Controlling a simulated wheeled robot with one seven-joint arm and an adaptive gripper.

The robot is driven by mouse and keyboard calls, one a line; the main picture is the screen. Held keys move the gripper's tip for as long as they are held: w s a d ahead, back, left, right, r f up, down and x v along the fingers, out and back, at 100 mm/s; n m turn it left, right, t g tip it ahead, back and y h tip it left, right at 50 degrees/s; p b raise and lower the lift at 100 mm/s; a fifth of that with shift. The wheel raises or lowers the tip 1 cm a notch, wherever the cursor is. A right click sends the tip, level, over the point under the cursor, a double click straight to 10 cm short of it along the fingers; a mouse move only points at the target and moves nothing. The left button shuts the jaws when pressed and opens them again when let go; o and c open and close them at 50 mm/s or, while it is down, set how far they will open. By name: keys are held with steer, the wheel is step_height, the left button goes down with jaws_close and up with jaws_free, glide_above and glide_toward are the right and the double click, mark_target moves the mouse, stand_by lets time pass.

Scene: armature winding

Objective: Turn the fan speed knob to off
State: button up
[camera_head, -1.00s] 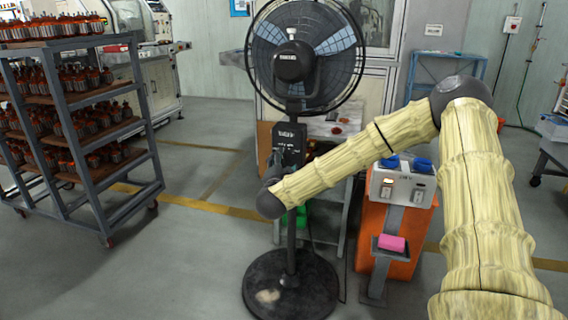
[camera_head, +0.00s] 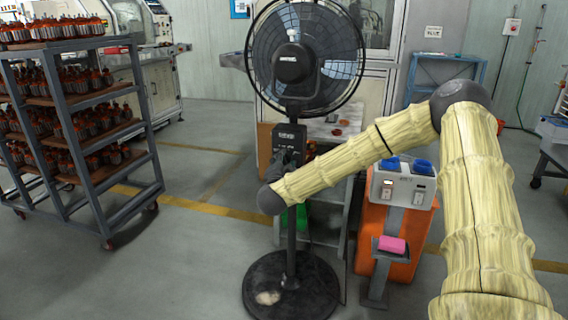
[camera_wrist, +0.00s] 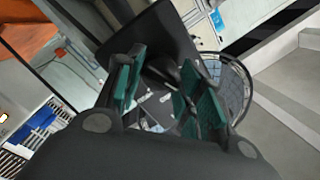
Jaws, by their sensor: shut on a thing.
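The black pedestal fan (camera_head: 303,62) stands in the middle of the head view, upright on its round base (camera_head: 290,287). Its control box (camera_head: 290,138) sits on the pole below the fan head. My gripper (camera_head: 286,160) is at the front of this box, small and dark against it. In the wrist view my gripper (camera_wrist: 166,92) has green finger pads on either side of a dark knob (camera_wrist: 160,72) on the box face. The pads are shut on the knob. The knob's pointer and speed marks cannot be read.
A rack (camera_head: 78,92) with several rows of copper-wound armatures stands at the left. An orange stand with a grey control box (camera_head: 403,184) and a pink block (camera_head: 392,244) is right of the fan. The floor left of the fan is clear.

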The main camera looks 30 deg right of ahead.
steer(key=shift+p, duration=0.35)
steer(key=shift+r+n+p, duration=0.2)
steer(key=shift+n+p, duration=0.4)
steer(key=shift+p, duration=0.25)
steer(key=n+p, duration=0.1)
steer(key=p, duration=0.2)
steer(key=shift+r+n, duration=0.1)
steer(key=shift+n, duration=0.3)
steer(key=n+p, duration=0.2)
steer(key=p, duration=0.2)
steer(key=shift+n+g, duration=0.3)
steer(key=shift+g, duration=0.1)
steer(key=shift+s+f+n+g+p, duration=0.1)
steer(key=shift+f+n+g+p, duration=0.2)
steer(key=shift+n+p, duration=0.75)
steer(key=shift+f, duration=0.1)
steer(key=o, duration=1)
steer(key=shift+d, duration=0.1)
